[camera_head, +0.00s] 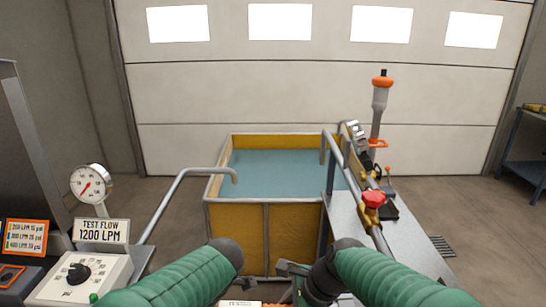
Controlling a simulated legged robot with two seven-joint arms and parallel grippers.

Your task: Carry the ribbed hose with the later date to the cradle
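No ribbed hose and no cradle can be made out with certainty. My two green ribbed sleeves come in from the bottom left and bottom right, with dark joints at their ends. At my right arm's dark end a small grey-green part, seemingly my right gripper (291,269), shows in front of the tank; its fingers are not clear. A white label (240,304) with unreadable print and an orange strip are cut off by the bottom edge.
A yellow-walled water tank (235,215) stands ahead, with a grey pipe (175,195) at its left. A panel with a gauge (91,183) and a "TEST FLOW 1200 LPM" sign (101,231) is left. A metal bench (410,270) with a red-handled valve (373,199) is right.

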